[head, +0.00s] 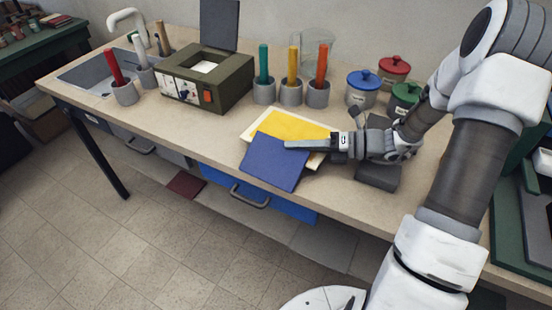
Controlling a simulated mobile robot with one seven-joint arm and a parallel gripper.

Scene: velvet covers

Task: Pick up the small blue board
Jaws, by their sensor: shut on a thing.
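The small blue board (270,165) is a flat dark blue panel at the front edge of the counter, tilted in the picture, with its lower part reaching past the edge. My gripper (298,145) comes in from the right and is shut on the board's upper right part. One finger lies across its top face. The other finger is hidden. Behind the board lies a yellow panel (293,125) with a cream border, partly covered by the blue board and my gripper. I cannot tell whether the two touch.
Cups with green, yellow and orange sticks (291,92) stand behind. Lidded jars, one blue (361,88), are at the back right. A green box with a raised lid (206,79) and a sink (88,74) are left. A dark block (378,176) lies under my wrist. Counter left of the board is clear.

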